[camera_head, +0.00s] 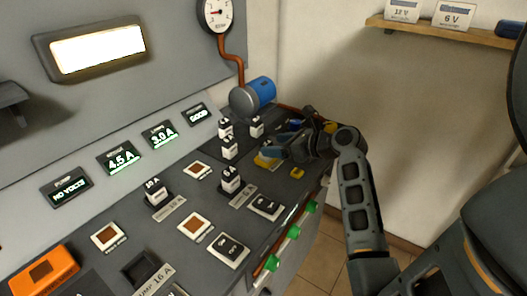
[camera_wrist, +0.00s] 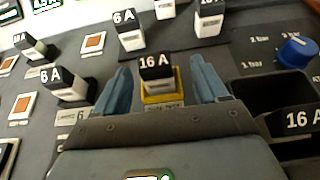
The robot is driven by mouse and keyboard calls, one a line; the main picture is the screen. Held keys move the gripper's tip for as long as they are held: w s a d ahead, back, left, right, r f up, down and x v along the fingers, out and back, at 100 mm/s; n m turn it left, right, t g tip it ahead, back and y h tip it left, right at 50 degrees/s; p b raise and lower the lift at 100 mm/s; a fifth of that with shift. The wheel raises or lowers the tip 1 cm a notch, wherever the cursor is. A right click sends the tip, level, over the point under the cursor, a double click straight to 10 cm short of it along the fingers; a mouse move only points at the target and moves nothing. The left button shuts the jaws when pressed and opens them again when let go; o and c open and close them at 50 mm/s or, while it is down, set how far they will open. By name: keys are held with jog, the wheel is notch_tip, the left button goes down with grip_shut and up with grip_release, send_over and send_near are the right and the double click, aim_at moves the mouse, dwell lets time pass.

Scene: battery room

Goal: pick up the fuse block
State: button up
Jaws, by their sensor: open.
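A fuse block (camera_wrist: 157,72) with a black top marked 16 A and a pale body stands upright in a yellow-framed seat in the wrist view. My gripper (camera_wrist: 160,67) is open, with one blue finger on each side of this block; gaps show between the fingers and the block.
Several similar fuse blocks stand nearby, including a 6 A one (camera_wrist: 130,32) behind and another 6 A one (camera_wrist: 68,85) to the left. A blue cylinder (camera_head: 262,92) stands behind.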

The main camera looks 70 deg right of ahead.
jog(key=x, duration=0.5)
jog(key=shift+w+a+f, duration=0.2)
jog(key=shift+w+f, duration=0.1)
jog(key=shift+w, duration=0.05)
jog(key=shift+c, duration=0.3)
jog(key=shift+r, duration=0.1)
jog(key=c, duration=1.1)
